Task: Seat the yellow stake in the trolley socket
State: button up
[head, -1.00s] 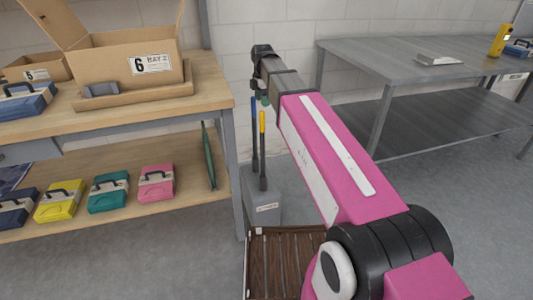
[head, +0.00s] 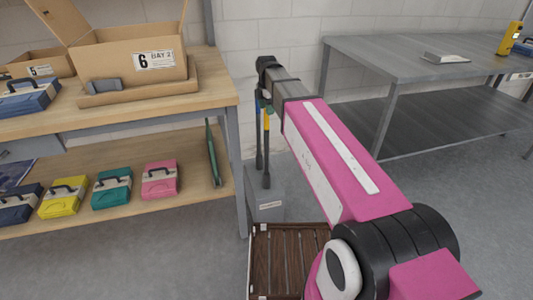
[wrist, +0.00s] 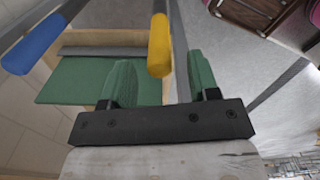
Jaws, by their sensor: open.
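The yellow stake (head: 266,123) stands upright in a grey holder box (head: 265,205) on the floor, its dark shaft running down into the box. The blue stake (head: 258,107) stands just left of it. My gripper (head: 264,100) is at the top of the yellow stake, pointing down. In the wrist view my gripper (wrist: 160,65) is open, its green fingers on either side of the yellow stake's end (wrist: 160,45), without visible contact. The blue stake (wrist: 35,42) lies outside the fingers at left. I cannot make out a trolley socket.
A wooden bench (head: 120,118) with cartons stands at left, its post close to the grey box. Coloured cases (head: 112,188) lie on its lower shelf. A brown slatted crate (head: 283,265) is in front of the grey box. A grey metal table (head: 400,68) stands at right.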

aim_at(266, 117)
jog(key=shift+f, duration=1.8)
grip_shut()
jog(key=shift+r, duration=0.15)
